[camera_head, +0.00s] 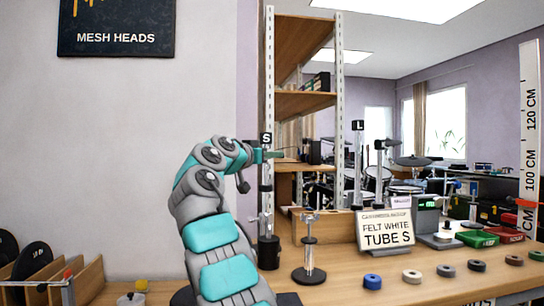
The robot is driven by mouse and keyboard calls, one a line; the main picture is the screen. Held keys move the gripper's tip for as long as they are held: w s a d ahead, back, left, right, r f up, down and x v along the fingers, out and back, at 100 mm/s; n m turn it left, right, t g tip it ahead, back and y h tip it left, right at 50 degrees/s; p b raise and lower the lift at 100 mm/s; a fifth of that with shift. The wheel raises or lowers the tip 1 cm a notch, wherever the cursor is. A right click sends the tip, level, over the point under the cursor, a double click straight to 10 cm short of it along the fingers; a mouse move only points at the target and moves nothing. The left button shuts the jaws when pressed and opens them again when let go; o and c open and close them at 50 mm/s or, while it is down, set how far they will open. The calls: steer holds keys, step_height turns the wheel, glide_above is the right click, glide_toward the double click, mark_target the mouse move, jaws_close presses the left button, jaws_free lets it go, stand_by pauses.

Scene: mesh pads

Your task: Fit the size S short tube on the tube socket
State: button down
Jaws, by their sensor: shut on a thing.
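The fingers are small and partly hidden. I cannot tell whether the tube is seated or lifted. A metal stand with a round dark base (309,275) and a wing-nut top (310,217) is on the bench to the right of the gripper; I cannot tell whether it is the tube socket. A post tagged "L" (358,126) stands further right.
A sign (387,231) reads "FELT WHITE TUBE S". A shelf unit (302,55) rises behind the tube. A tall height scale (529,130) stands right.

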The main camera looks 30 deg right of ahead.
mark_target(264, 166)
steer(key=shift+f+b, duration=1.4)
steer(key=shift+f, duration=0.15)
steer(key=c, duration=0.7)
jaws_free()
steer(key=shift+s+a, duration=0.1)
steer(key=b+v, duration=0.2)
steer(key=v, duration=0.5)
steer(key=shift+s+a, duration=0.1)
steer(key=shift+a, duration=0.15)
